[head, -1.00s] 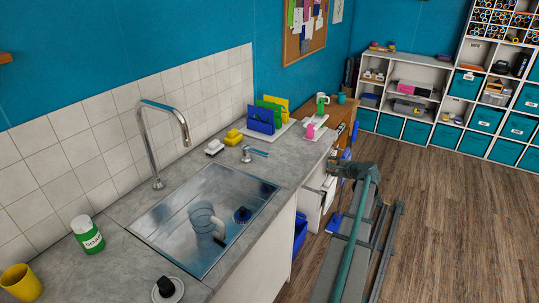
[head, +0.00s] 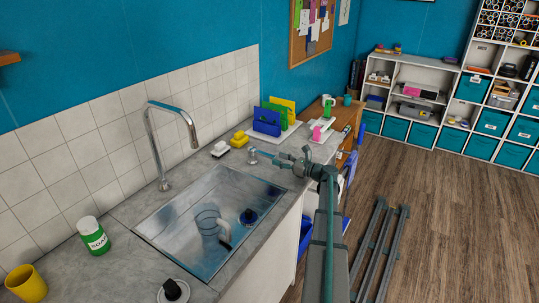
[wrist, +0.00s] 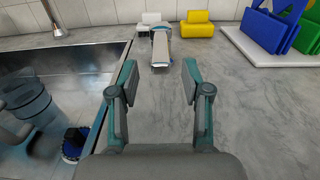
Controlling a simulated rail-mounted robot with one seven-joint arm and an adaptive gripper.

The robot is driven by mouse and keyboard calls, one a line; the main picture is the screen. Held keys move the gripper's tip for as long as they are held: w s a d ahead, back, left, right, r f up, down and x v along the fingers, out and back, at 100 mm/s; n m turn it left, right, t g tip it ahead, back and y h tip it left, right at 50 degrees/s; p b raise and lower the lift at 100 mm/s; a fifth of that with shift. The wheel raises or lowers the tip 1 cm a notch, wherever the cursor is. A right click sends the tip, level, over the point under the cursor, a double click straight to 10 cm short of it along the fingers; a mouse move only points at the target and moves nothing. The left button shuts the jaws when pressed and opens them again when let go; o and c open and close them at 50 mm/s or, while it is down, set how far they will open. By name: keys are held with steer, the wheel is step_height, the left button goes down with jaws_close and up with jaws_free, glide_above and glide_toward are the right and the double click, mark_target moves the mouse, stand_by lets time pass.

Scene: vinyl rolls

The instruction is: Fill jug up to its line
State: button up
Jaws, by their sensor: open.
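The clear jug (head: 207,221) with a pale handle stands in the metal sink basin (head: 172,226). Its fill line is too small to make out, and I cannot tell whether it holds water. The curved tap spout (head: 153,140) rises behind the sink, its outlet above the basin. A tap lever (head: 262,154) stands on the counter at the sink's far right corner. My gripper (head: 283,159) is over the counter at the lever.
A dark round brush (head: 248,217) lies in the sink beside the jug.

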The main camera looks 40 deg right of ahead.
mark_target(269, 155)
steer(key=shift+p+x, duration=0.8)
steer(key=shift+x, duration=2.25)
jaws_close()
